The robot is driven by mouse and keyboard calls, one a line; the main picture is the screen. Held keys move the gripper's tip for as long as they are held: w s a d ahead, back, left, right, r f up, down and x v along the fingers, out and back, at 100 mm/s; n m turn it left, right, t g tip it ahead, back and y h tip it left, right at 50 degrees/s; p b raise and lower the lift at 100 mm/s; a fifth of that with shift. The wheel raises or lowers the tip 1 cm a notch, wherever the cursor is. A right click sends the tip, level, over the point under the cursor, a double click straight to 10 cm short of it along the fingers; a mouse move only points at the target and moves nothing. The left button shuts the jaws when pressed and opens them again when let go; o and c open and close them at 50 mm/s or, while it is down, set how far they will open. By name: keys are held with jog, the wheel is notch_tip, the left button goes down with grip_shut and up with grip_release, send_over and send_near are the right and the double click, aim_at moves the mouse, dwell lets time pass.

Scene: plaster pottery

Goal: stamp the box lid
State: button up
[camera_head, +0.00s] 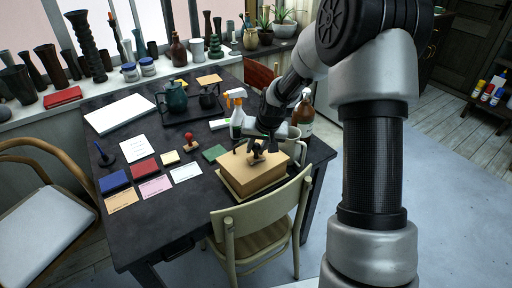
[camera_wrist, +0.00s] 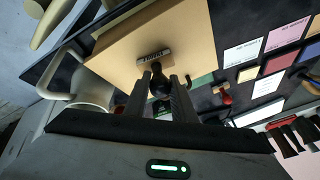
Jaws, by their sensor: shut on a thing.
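A tan cardboard box (camera_head: 262,178) sits near the right end of the dark table; its lid (camera_wrist: 185,30) fills the upper middle of the wrist view. My gripper (camera_head: 257,146) is over the lid and shut on a dark stamp (camera_head: 256,156). In the wrist view the stamp (camera_wrist: 158,76) shows a round black handle between my fingertips and a small block with lettering (camera_wrist: 154,55) in front of the lid. I cannot tell whether the stamp touches the lid. No mark is visible on the lid; part of it is hidden by my gripper.
A red-handled stamp (camera_head: 190,141), a blue stamp (camera_head: 104,155), a green pad (camera_head: 215,152), a red pad (camera_head: 144,169) and cards lie left of the box. A chair (camera_head: 262,222) stands close in front.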

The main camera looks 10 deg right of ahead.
jog(key=shift+r+p, duration=2)
jog(key=shift+r, duration=1.45)
jog(key=shift+w, duration=0.1)
